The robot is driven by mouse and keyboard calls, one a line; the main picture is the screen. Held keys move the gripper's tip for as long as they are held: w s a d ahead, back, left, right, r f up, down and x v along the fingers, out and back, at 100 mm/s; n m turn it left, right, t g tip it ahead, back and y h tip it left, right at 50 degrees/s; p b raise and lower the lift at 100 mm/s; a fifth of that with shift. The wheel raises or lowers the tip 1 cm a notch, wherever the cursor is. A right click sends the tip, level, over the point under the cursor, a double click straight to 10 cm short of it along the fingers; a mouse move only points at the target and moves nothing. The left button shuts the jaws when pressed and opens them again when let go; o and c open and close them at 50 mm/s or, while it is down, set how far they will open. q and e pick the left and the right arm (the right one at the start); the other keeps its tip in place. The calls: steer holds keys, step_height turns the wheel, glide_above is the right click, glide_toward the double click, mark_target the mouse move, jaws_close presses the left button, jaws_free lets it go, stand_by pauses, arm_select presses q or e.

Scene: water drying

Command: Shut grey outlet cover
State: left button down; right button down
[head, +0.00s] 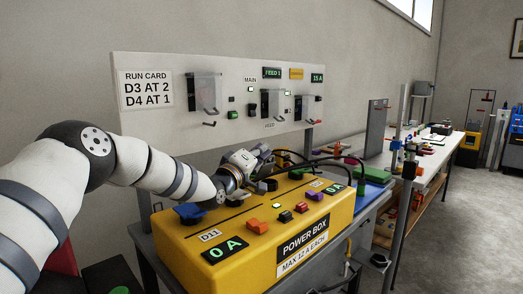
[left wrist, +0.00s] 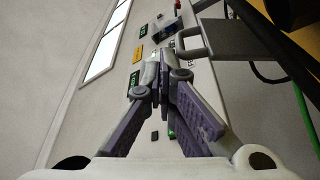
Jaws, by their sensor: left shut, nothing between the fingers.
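The yellow power box (head: 300,232) stands on a bench, with several coloured covers on its top. A small dark grey piece (head: 262,186) on the box, beside my gripper, looks like the grey outlet cover; my arm partly hides it and I cannot tell its angle. In the left wrist view a grey flat flap (left wrist: 238,40) juts out near the yellow box edge; I cannot tell whether it is the same cover. My left gripper (head: 266,154) is above the back of the box, its fingertips (left wrist: 158,85) together and empty. My right gripper is out of view.
A raised blue cover (head: 188,213) and an orange piece (head: 257,227) are on the box. Black cables (head: 325,160) arch behind it. A wall panel (head: 150,125) with clear covers and levers stands behind. A long bench (head: 430,150) is at right.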

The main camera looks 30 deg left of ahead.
arm_select(q)
steer(key=shift+s+d+f, duration=0.1)
steer(key=shift+d, duration=0.2)
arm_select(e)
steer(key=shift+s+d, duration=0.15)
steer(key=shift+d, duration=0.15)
